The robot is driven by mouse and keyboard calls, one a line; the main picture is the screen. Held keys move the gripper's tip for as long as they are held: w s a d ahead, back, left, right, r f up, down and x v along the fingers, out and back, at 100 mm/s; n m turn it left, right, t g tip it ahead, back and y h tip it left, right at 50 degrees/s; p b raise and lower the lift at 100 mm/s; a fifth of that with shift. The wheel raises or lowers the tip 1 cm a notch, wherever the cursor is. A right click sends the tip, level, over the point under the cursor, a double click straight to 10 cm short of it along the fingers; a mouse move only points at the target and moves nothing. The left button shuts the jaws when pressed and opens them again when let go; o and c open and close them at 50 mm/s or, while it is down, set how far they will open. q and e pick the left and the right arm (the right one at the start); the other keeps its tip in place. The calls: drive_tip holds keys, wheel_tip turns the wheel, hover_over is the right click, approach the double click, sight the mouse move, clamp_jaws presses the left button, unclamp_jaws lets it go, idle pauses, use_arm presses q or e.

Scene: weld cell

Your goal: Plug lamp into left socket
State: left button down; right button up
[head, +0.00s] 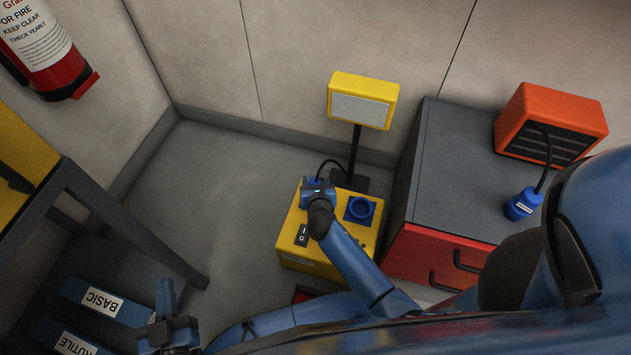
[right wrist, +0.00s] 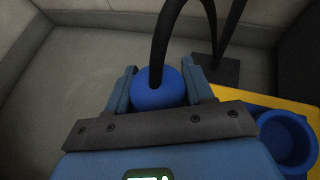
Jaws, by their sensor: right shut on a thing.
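The yellow lamp (head: 362,102) stands on a thin black post behind the yellow socket box (head: 285,248). My right gripper (head: 318,186) is over the left part of the box, shut on the lamp's blue plug (right wrist: 158,90). The plug's black cable rises from its top in the right wrist view. The right socket (head: 360,209) is blue, round and empty, and it also shows in the right wrist view (right wrist: 288,140). The left socket is hidden under my gripper, so I cannot tell whether the plug is in it. My left gripper (head: 168,318) is low at the left, away from the box.
A black-and-white switch (head: 303,235) is on the box. A grey-topped red cabinet (head: 445,170) to the right bears an orange heater (head: 552,125) with its own blue plug (head: 524,203). Boxes marked BASIC (head: 106,302) and RUTILE (head: 72,340) lie lower left.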

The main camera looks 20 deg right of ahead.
drive_tip(key=shift+f+b, duration=0.3)
drive_tip(key=shift+f, duration=0.2)
drive_tip(key=o, duration=0.9)
drive_tip(key=shift+p+v, duration=1.1)
drive_tip(key=shift+v, duration=0.35)
drive_tip(key=shift+p+v, duration=2.45)
drive_tip(key=shift+v, duration=1.65)
